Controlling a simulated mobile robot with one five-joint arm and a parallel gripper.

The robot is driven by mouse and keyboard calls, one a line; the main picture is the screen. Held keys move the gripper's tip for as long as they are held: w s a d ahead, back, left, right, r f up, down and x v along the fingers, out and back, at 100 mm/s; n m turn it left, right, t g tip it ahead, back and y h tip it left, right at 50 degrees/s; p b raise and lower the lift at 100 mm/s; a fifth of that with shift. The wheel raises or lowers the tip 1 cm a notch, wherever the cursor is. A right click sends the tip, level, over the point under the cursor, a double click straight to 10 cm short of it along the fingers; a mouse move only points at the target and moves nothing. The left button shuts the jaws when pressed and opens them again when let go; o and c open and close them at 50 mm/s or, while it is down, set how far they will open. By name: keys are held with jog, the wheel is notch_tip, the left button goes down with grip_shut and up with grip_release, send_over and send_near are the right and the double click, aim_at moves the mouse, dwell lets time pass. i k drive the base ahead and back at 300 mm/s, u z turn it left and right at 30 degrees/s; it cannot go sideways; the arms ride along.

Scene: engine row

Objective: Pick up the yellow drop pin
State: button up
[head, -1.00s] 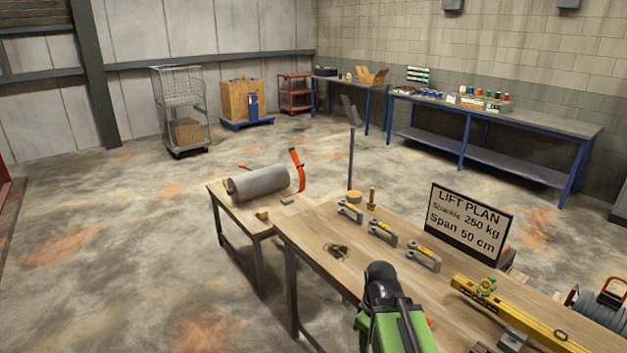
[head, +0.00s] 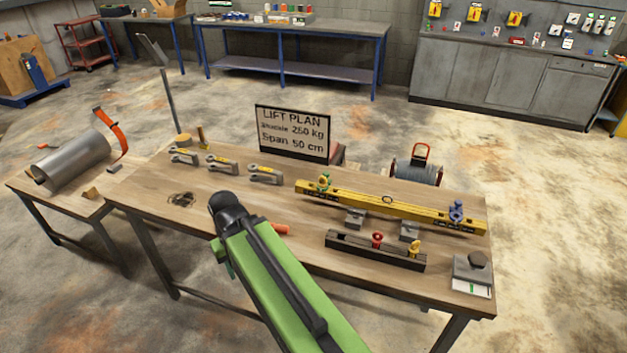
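A yellow pin with a rounded head (head: 415,247) stands at the right end of a dark slotted rack (head: 347,247) near the front of the wooden table. A red pin (head: 377,239) stands in the same rack, left of it. My green arm with a black joint reaches over the table from the bottom, left of the rack. Its fingers do not show, so I cannot see my gripper or whether it holds anything.
Grey shackles (head: 222,164) lie at the left. A lift plan sign (head: 292,134) stands behind. A grey box (head: 472,271) sits at the right corner.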

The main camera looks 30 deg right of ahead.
aim_at(323, 184)
jog(key=z, duration=0.8)
jog(key=k, duration=0.5)
jog(key=z, duration=0.5)
jog(key=i, duration=0.5)
jog(key=u, duration=1.1)
jog(key=i, duration=1)
jog(key=u, duration=0.1)
